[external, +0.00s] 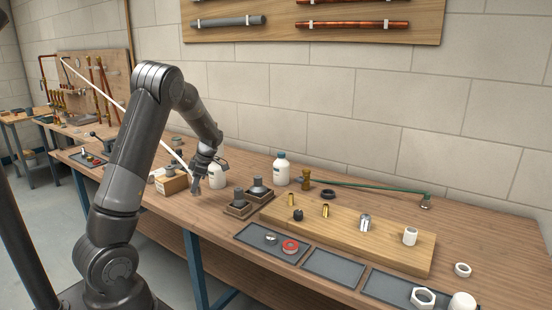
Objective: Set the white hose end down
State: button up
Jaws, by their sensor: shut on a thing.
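The white hose (95,82) shows as a long, nearly straight white line. It slants from the pipe board at the upper left down to the right, passes behind my arm and comes out again near my gripper (197,190). My gripper points down above the wooden workbench (230,158), left of the bottles, and is shut on the white hose end. The fingertips are small and dark here, and the exact grip is hard to see. I cannot tell whether the hose end touches the bench.
A cardboard box (171,184) stands just left of my gripper, and a white bottle (217,176) just right. Another bottle (281,170), dark fittings on square bases (258,188), a wooden board (345,243) with small fittings and grey trays (333,267) lie further right.

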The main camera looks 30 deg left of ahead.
jog(key=shift+f, duration=2)
jog(key=shift+f, duration=0.1)
jog(key=o, duration=1)
jog(key=v, duration=1.2)
jog(key=s+d+r+m+t+h, duration=0.1)
jog(key=s+d+r+m+t, duration=0.1)
jog(key=s+d+m, duration=0.3)
jog(key=s+d+r+m+t+h, duration=0.1)
jog(key=s+d+r+m+t, duration=0.2)
jog(key=s+m, duration=0.8)
jog(key=s+d+r+m+t+h, duration=0.1)
jog(key=s+d+r+m+t, duration=0.2)
jog(key=s+d+r+m, duration=0.3)
jog(key=shift+s+d+m+h, duration=0.15)
jog(key=shift+s+d+m, duration=0.5)
jog(key=shift+m, duration=0.5)
jog(key=shift+s+d+m+h, duration=0.15)
jog(key=shift+s+d+m, duration=0.5)
jog(key=shift+m, duration=0.5)
